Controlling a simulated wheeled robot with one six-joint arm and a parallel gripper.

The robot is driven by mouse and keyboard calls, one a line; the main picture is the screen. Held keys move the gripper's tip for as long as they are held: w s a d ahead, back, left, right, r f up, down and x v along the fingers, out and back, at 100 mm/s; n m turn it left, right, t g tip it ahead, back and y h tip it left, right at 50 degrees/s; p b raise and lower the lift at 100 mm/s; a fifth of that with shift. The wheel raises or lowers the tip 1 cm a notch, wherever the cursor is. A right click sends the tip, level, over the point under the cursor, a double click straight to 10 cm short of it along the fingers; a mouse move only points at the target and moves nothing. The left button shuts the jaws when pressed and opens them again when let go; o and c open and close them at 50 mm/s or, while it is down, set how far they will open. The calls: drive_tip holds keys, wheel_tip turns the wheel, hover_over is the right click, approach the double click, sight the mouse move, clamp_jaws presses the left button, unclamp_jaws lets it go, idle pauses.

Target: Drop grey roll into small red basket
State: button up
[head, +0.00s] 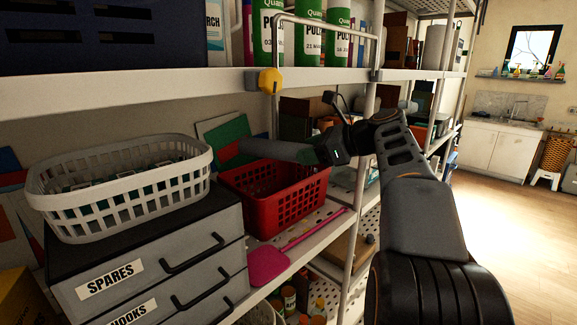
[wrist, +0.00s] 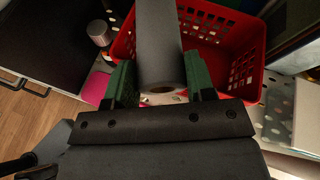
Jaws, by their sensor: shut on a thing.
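My gripper (head: 318,154) is shut on the grey roll (head: 268,149) and holds it roughly level above the small red basket (head: 290,207). In the wrist view, the roll (wrist: 160,48) lies between the green fingers of my gripper (wrist: 160,78), with its round end facing the camera. The red basket also shows in the wrist view (wrist: 247,70), behind and to the right of the roll. The roll hides part of the basket's left side there. The visible basket interior looks empty.
A pink dustpan-like thing (head: 268,265) lies before the red basket. A shelf edge (head: 150,85) with a yellow knob (head: 269,81) runs above. A shelf post (head: 360,190) stands right of the basket.

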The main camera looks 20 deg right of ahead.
sight(291, 143)
drive_tip(key=w, duration=0.2)
drive_tip(key=w+a+p, duration=0.1)
drive_tip(key=w, duration=0.1)
drive_tip(key=w+a, duration=0.1)
drive_tip(key=shift+w+a+r, duration=0.15)
drive_tip(key=shift+w+a, duration=0.05)
drive_tip(key=shift+w, duration=0.2)
wheel_tip(291, 143, down, 2)
drive_tip(key=shift+f, duration=0.2)
wheel_tip(291, 143, down, 5)
drive_tip(key=shift+w+r, duration=0.1)
drive_tip(key=shift+w, duration=0.05)
drive_tip(key=shift+f, duration=0.6)
